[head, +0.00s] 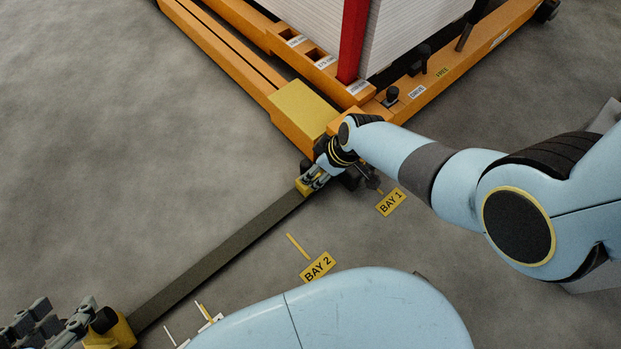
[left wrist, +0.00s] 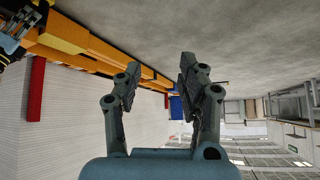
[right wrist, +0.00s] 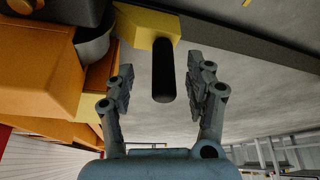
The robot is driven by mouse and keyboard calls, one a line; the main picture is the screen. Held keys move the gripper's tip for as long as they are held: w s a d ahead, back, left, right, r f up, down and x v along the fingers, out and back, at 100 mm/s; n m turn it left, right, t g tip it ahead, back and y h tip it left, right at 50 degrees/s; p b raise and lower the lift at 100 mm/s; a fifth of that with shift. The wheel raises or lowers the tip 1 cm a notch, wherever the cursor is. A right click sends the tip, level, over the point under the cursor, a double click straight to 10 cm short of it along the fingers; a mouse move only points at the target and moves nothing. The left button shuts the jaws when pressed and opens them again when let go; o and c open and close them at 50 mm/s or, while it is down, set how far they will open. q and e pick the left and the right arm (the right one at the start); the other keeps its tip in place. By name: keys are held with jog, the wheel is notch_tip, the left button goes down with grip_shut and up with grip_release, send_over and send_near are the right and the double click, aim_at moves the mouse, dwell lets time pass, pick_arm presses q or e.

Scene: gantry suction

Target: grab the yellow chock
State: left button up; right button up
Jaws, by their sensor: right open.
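The yellow chock (right wrist: 151,27) is a block with a dark round handle. In the right wrist view the handle (right wrist: 163,75) stands between the two fingers of my right gripper (right wrist: 160,85), which is open, with a gap on both sides. In the head view the chock (head: 303,187) shows at the end of a dark strip, partly hidden by my right gripper (head: 318,177). My left gripper (head: 58,318) is at the lower left of the head view. Its fingers (left wrist: 157,80) are apart and empty in the left wrist view.
A dark strip (head: 220,255) runs across the floor to another yellow block (head: 121,331) beside my left gripper. An orange gantry frame (head: 225,68) with a red post (head: 353,40) and a white stack (head: 410,30) stands behind. Floor labels BAY 1 (head: 391,201) and BAY 2 (head: 318,267) lie nearby.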

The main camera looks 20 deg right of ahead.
pick_arm(q)
jog(key=shift+f, duration=0.2)
pick_arm(e)
jog(key=shift+f, duration=0.25)
jog(key=b+x, duration=0.2)
jog(key=x, duration=0.1)
jog(key=shift+a+r+b, duration=0.1)
jog(key=shift+a+b, duration=0.25)
jog(key=shift+b+x, duration=0.85)
jog(key=shift+x, duration=0.2)
jog(key=shift+w, duration=0.2)
pick_arm(q)
jog(key=w+d+r+m+t+h, duration=0.1)
jog(key=w+r+t, duration=0.5)
jog(key=r+t, duration=0.1)
jog(key=shift+d+r+t, duration=0.25)
jog(key=shift+r+t, duration=0.05)
jog(key=shift+t, duration=0.5)
pick_arm(e)
jog(key=shift+c, duration=0.2)
jog(key=shift+r, duration=0.1)
grip_shut()
